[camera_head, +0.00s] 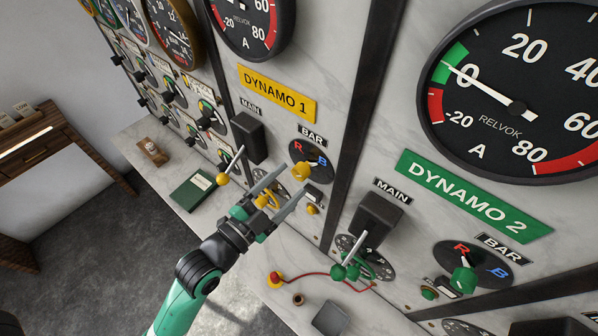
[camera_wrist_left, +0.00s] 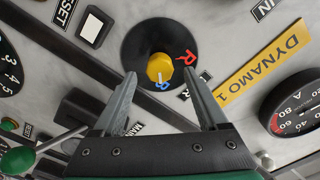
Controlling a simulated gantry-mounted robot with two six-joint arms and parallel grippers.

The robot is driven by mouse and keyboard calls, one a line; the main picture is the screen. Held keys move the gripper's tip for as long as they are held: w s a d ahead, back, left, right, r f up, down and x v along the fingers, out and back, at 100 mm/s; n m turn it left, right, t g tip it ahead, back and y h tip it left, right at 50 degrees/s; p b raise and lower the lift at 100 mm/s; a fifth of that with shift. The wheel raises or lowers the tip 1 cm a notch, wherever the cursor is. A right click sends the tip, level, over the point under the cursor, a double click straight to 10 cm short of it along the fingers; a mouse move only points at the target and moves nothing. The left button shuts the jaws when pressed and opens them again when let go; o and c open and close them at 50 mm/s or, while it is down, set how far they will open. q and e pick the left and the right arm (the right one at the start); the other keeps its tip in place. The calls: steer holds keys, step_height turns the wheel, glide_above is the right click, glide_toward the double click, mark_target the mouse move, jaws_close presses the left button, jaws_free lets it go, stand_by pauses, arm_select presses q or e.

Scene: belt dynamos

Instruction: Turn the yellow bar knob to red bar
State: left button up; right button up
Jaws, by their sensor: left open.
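The yellow bar knob (camera_head: 301,171) sits on a black round dial under the BAR label of the yellow DYNAMO 1 plate (camera_head: 277,93). The dial carries a red R (camera_head: 298,146) and a blue B (camera_head: 322,161). In the wrist view the knob (camera_wrist_left: 160,68) has a pale mark on the side of the blue B (camera_wrist_left: 162,86); the red R (camera_wrist_left: 186,59) is to its right. My left gripper (camera_head: 297,179) is open, its fingers pointing at the panel. In the wrist view the fingertips lie either side of the knob; contact does not show. My right gripper is not in view.
A yellow-tipped lever (camera_head: 223,178) stands left of my left gripper. The green DYNAMO 2 section has a similar lever (camera_head: 350,258) and green bar knob (camera_head: 464,279). A green book (camera_head: 193,190) lies on the ledge below the panel.

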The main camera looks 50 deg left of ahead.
mark_target(297, 176)
arm_select(q)
steer(key=w, duration=0.4)
steer(key=shift+w+a, duration=0.1)
steer(key=shift+a, duration=0.2)
jaws_close()
